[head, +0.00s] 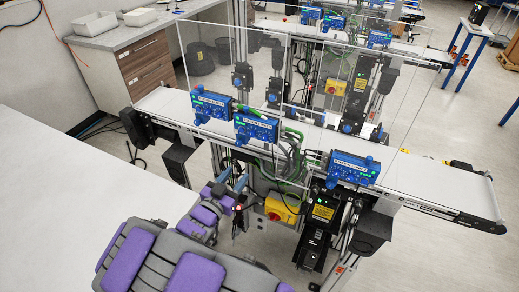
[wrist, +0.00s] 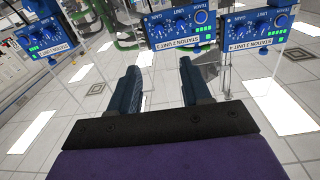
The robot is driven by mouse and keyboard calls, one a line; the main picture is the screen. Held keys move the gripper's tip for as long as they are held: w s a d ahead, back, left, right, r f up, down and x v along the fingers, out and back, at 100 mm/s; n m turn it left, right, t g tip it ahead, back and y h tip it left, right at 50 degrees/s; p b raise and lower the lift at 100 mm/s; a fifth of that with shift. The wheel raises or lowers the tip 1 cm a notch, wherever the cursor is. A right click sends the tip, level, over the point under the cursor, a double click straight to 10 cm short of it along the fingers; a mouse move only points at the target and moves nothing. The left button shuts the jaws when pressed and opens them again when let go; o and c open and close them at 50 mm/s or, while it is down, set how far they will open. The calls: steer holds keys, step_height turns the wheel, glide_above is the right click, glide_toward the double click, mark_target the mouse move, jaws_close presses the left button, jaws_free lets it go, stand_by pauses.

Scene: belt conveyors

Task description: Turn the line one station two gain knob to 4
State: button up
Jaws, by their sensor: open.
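Three blue control boxes sit along the front of the nearest conveyor in the head view: a left box (head: 211,104), a middle box (head: 256,128) and a right box (head: 353,169). The wrist view shows a left box (wrist: 45,37), a middle box (wrist: 180,25) and a right box (wrist: 258,25), each with dark knobs, green lights and a white label. In the head view my gripper (head: 231,183) is below the middle box.
The conveyor belt (head: 420,180) runs behind the boxes, with clear guard panels (head: 300,70) above it. Green cables (head: 290,150) and a yellow switch box (head: 281,207) are close to the gripper. A white table (head: 60,200) stands at left. More conveyors stand behind.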

steer(key=shift+f, duration=0.1)
steer(key=b, duration=0.2)
glide_toward(263, 139)
steer(key=x, duration=0.8)
stand_by(0.3)
jaws_close()
stand_by(0.4)
